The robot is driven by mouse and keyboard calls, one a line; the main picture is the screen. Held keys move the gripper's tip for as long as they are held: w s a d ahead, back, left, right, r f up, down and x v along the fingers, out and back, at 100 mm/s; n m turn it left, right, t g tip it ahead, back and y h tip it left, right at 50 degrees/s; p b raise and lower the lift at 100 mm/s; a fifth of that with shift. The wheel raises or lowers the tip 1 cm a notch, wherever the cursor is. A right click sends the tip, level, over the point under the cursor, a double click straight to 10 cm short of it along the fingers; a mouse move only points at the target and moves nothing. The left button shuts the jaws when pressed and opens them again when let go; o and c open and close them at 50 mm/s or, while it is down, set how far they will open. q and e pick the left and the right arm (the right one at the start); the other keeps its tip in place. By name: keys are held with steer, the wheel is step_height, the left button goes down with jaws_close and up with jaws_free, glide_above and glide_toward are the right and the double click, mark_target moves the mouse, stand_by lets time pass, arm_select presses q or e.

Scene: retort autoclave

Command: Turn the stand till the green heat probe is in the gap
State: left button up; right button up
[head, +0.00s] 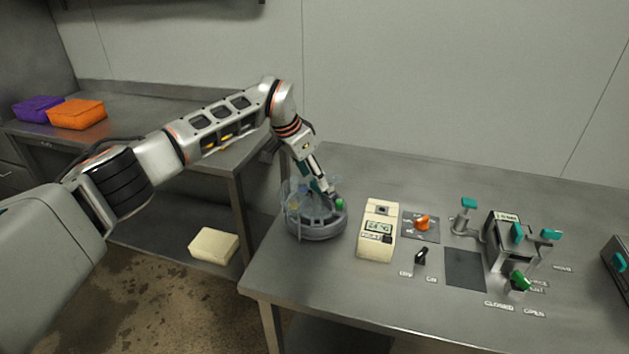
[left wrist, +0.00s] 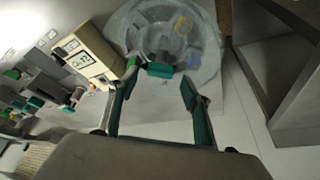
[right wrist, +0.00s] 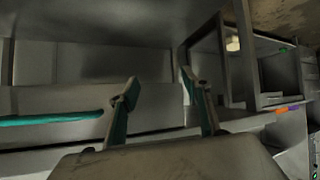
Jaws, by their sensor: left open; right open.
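The round stand (head: 316,230) has a grey base and a clear top with several slots. It stands at the table's left end, and its clear top shows in the left wrist view (left wrist: 205,60). The green heat probe (head: 340,204) is at the stand's right side; in the left wrist view a green piece (left wrist: 132,66) shows by the left fingertip. My left gripper (left wrist: 158,88) is open over the stand's rim, with a teal tab (left wrist: 160,70) beyond and between its fingertips. I cannot tell whether they touch. The gap is not clear to see. My right gripper (right wrist: 160,84) is open and empty.
A cream meter box (head: 377,230) stands close to the right of the stand. Further right are an orange knob (head: 422,222), a black switch (head: 421,256) and a machine with teal handles (head: 505,240). In the right wrist view a teal bar (right wrist: 50,118) runs along a grey surface.

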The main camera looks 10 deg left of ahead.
arm_select(q)
steer(key=v, duration=0.9)
steer(key=shift+r, duration=0.2)
steer(key=shift+a, duration=0.1)
